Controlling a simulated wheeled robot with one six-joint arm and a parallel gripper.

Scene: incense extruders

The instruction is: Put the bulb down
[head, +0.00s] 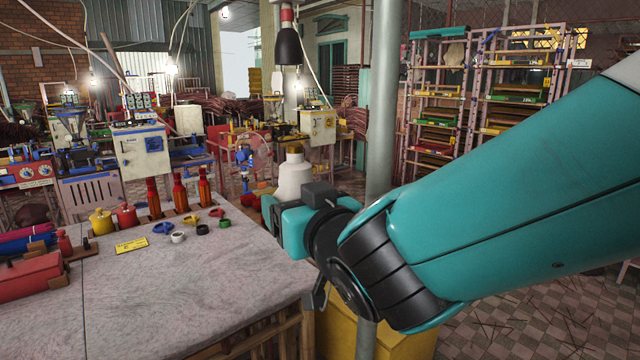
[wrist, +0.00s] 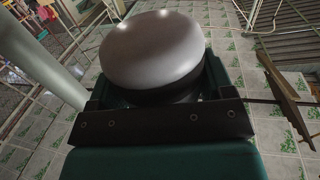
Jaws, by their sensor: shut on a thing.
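My gripper (head: 292,222) is shut on the bulb and holds it in the air beyond the table's right edge. In the wrist view the bulb (wrist: 152,50) is a pale grey-white dome with a dark band below it, seated between the jaws (wrist: 155,98).
The grey table (head: 190,290) has a clear front and right area. Three red bottles (head: 179,194), small coloured rings (head: 191,221), a yellow label (head: 131,245) and a red box (head: 30,275) stand farther back or left. A dark lamp (head: 289,45) hangs above; a grey post (head: 383,100) stands near my arm.

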